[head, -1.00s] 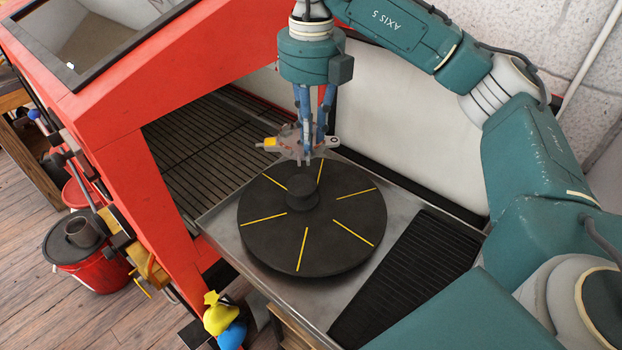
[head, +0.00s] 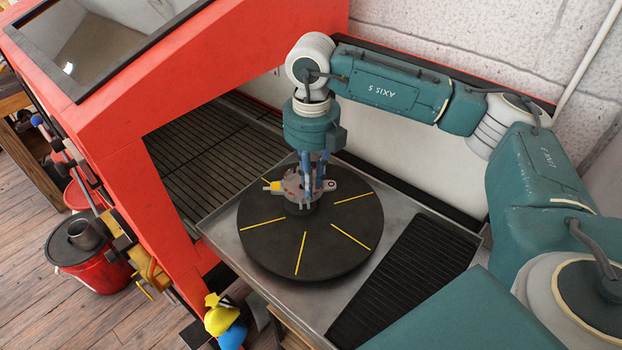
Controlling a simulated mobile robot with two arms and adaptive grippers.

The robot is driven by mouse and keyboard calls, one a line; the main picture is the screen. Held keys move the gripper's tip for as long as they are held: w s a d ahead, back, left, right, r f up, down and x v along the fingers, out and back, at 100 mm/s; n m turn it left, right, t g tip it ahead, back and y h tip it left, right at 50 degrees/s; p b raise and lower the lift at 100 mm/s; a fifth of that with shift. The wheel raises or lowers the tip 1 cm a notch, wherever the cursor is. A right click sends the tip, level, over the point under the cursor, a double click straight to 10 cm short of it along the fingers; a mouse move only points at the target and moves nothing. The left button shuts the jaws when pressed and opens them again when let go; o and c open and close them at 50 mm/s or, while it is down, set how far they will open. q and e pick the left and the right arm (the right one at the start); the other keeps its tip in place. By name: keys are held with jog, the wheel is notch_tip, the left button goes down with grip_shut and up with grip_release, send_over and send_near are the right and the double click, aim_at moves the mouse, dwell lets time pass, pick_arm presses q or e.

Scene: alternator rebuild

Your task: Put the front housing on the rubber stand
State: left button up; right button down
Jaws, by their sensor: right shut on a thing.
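The front housing (head: 293,186), a grey metal part with protruding ears and a yellow tab at its left, is in my right gripper (head: 311,192). The gripper points straight down and its fingers are shut on the housing. The housing is over the middle of the black round turntable with yellow lines (head: 352,236). The rubber stand, the black knob at the turntable's centre, is almost wholly hidden under the housing. I cannot tell whether the housing touches it. My left gripper is not in view.
The turntable stands on a metal tray table (head: 258,282) with a black ribbed mat (head: 408,275) at the right. A red cabinet (head: 120,120) with a slatted floor rises at the left. A white wall panel (head: 415,165) stands behind.

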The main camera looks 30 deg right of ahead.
jog(key=shift+f, duration=0.15)
jog(key=c, duration=1.7)
grip_release()
pick_arm(q)
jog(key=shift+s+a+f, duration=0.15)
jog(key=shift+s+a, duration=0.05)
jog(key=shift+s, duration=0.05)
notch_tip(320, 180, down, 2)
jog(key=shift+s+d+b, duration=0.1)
jog(key=shift+b, duration=1.05)
pick_arm(e)
notch_tip(320, 180, up, 12)
jog(key=shift+r, duration=0.2)
jog(key=shift+f, duration=0.1)
